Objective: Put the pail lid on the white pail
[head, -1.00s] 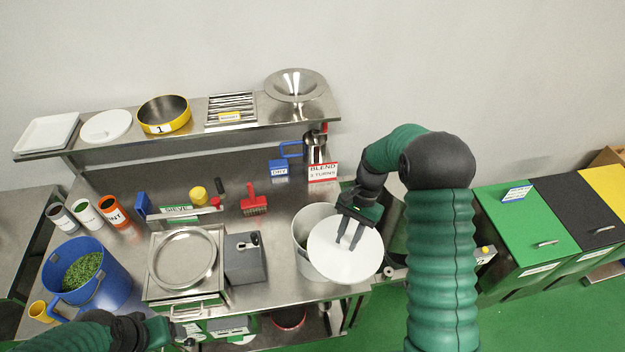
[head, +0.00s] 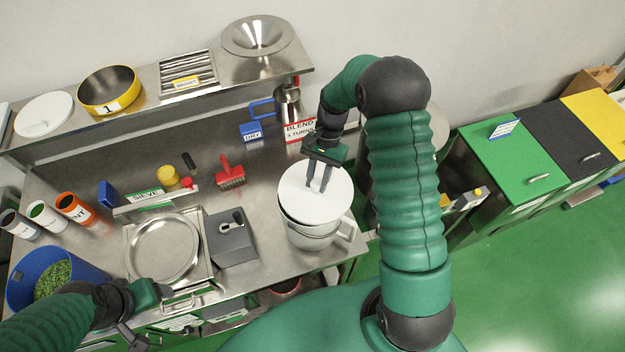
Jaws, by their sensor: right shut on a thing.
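The white pail (head: 312,242) stands on the steel bench, right of the grey box. The round white pail lid (head: 312,206) is over the pail's mouth and hides most of it. The lid looks a little tilted, and I cannot tell whether it is seated on the rim. My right gripper (head: 318,188) is shut on the lid, its two dark fingers reaching down over the lid's top. My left gripper (head: 150,305) is low at the left, near the front edge of the bench by the sieve; whether its jaws are open is unclear.
A sieve (head: 163,248) and a grey box (head: 232,238) stand left of the pail. A blue bucket of green leaves (head: 50,280) is at the far left. A red brush (head: 231,172) lies behind. Green, black and yellow bins (head: 515,165) stand at the right.

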